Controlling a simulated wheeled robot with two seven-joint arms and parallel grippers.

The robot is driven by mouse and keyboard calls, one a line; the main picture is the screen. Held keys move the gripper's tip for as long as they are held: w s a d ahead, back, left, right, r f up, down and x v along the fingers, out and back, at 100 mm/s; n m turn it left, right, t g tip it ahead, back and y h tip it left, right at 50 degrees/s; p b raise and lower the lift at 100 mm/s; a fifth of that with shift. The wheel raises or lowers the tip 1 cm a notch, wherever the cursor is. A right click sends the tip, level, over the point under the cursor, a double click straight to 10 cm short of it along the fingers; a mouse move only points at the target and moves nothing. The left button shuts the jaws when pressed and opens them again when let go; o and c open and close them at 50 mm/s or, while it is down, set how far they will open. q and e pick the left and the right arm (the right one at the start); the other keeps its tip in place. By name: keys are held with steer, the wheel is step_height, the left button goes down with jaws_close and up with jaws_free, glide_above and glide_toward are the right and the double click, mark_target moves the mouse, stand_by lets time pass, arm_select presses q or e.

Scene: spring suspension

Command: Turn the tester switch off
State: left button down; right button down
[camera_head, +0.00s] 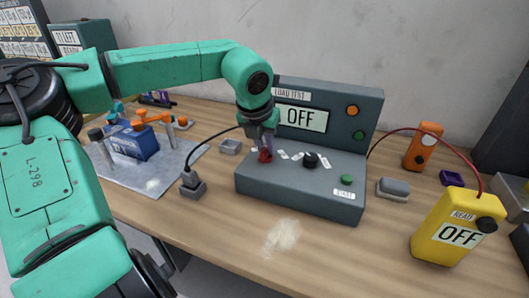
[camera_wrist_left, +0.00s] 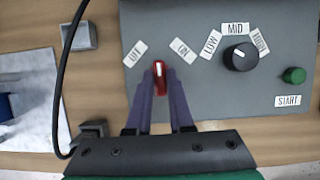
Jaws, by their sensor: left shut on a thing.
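The load tester (camera_head: 300,195) is a grey console on the bench, and its back panel screen (camera_head: 302,118) reads OFF. Its red switch (camera_wrist_left: 160,78) sits between the OFF label (camera_wrist_left: 135,53) on the left and the ON label (camera_wrist_left: 182,52) on the right. My left gripper (camera_head: 265,152) reaches down from above and is shut on the red switch, which also shows in the head view (camera_head: 265,157). In the wrist view the switch's white mark looks roughly upright; its exact setting is unclear. My right gripper is not in view.
A black knob (camera_wrist_left: 240,56) and green START button (camera_wrist_left: 294,75) are right of the switch. A yellow meter (camera_head: 455,230) reading OFF and an orange device (camera_head: 422,147) stand to the right. A black plug in a block (camera_head: 192,188) is left of the tester.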

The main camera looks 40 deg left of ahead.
arm_select(q)
steer(key=n+b, duration=0.2)
steer(key=n+g+y+b, duration=0.1)
steer(key=n+b, duration=0.1)
steer(key=shift+w+d+f+n+y, duration=0.1)
steer(key=shift+f+n+y, duration=0.05)
steer(key=shift+n+y, duration=0.15)
steer(key=shift+n+g+y+b, duration=0.35)
steer(key=shift+n+b, duration=0.2)
steer(key=shift+n, duration=0.65)
steer(key=shift+d+n+g+b, duration=0.1)
steer(key=shift+n+g+b, duration=0.25)
steer(key=shift+n, duration=0.55)
steer(key=shift+r, duration=0.2)
steer(key=c, duration=0.8)
jaws_free()
steer(key=p+v, duration=0.3)
steer(key=v, duration=1.1)
steer(key=shift+d+r, duration=0.25)
